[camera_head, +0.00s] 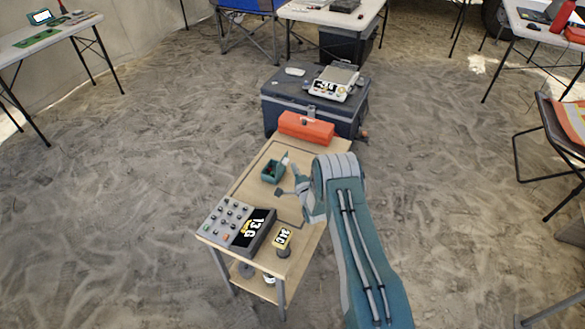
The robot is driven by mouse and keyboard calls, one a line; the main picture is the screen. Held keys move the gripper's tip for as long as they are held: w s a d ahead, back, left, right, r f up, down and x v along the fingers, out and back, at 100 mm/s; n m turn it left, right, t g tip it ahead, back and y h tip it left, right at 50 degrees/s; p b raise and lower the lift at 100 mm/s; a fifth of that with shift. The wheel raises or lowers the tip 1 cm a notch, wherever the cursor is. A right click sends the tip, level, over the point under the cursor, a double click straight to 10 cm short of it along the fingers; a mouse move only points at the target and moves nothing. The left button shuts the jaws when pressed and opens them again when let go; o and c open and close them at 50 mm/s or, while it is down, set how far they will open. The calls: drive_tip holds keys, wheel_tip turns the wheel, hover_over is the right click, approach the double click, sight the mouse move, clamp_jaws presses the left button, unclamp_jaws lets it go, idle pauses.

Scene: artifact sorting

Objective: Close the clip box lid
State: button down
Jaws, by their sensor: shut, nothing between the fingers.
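A small teal open-topped box (272,174), which I take to be the clip box, sits on the wooden table (248,180) with small dark and reddish things inside. Its lid cannot be made out clearly. My arm reaches in from the lower right. My gripper (285,178) is just right of the box, shut and empty. It is small and partly hidden by my arm, and I cannot tell whether it touches the box.
A red case (306,128) lies at the table's far end. A dark chest (285,98) with a scale (333,87) is behind.

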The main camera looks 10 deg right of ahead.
drive_tip(key=shift+w+a, duration=0.2)
drive_tip(key=shift+a, duration=0.3)
drive_tip(key=shift+d, duration=0.15)
drive_tip(key=shift+r, duration=0.1)
